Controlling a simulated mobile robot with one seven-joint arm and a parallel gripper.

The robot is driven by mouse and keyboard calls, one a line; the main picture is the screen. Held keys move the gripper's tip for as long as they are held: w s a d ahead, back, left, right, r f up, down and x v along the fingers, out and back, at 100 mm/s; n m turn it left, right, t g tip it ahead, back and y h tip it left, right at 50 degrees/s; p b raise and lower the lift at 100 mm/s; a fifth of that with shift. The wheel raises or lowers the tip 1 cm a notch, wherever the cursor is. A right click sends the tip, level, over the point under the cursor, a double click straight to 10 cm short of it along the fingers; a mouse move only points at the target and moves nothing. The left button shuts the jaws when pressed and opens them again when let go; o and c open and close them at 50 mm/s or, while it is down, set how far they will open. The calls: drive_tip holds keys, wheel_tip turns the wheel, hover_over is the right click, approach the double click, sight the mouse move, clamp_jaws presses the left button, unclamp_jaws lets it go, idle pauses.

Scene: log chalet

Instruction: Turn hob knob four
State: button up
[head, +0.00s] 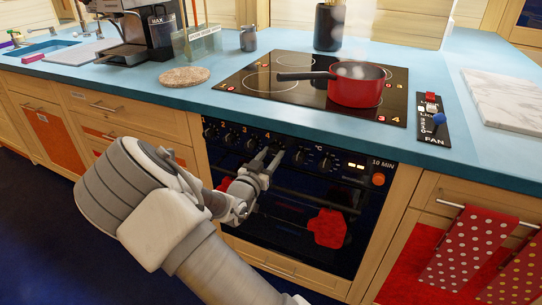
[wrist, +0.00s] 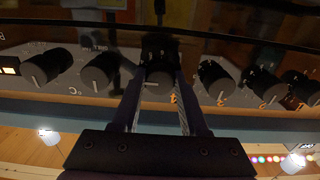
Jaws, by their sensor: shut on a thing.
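Hob knob four (wrist: 157,72) is a black round knob on the dark oven front panel. In the wrist view it sits between my two fingers, with an orange "4" mark beside it and a pale pointer line on its face. My gripper (wrist: 160,88) is shut on this knob, one finger on each side. In the head view my gripper (head: 264,160) reaches the panel just under the "4" mark, and its fingertips largely hide the knob. The black hob (head: 235,83) lies above, in the blue worktop.
Other black knobs flank knob four closely, including one to its left (head: 231,137) and one to its right (head: 300,157). A red pan (head: 357,92) steams on the hob. A red mitt (head: 327,228) hangs on the oven front. A fan panel (head: 430,120) lies right of the hob.

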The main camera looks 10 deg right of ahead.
clamp_jaws()
drive_tip(key=shift+r+n+p, duration=0.1)
drive_tip(key=shift+n+p, duration=0.2)
drive_tip(key=shift+p, duration=0.15)
drive_tip(key=shift+r+n+p, duration=0.1)
drive_tip(key=shift+n+p, duration=0.85)
drive_tip(key=shift+n, duration=0.05)
drive_tip(key=n+p, duration=0.3)
drive_tip(key=n, duration=0.2)
drive_tip(key=shift+s+p, duration=0.1)
drive_tip(key=shift+p, duration=0.2)
drive_tip(key=n+p, duration=0.2)
drive_tip(key=n, duration=0.3)
drive_tip(key=shift+n, duration=0.4)
drive_tip(key=shift+n+p, duration=0.75)
drive_tip(key=shift+n, duration=1.45)
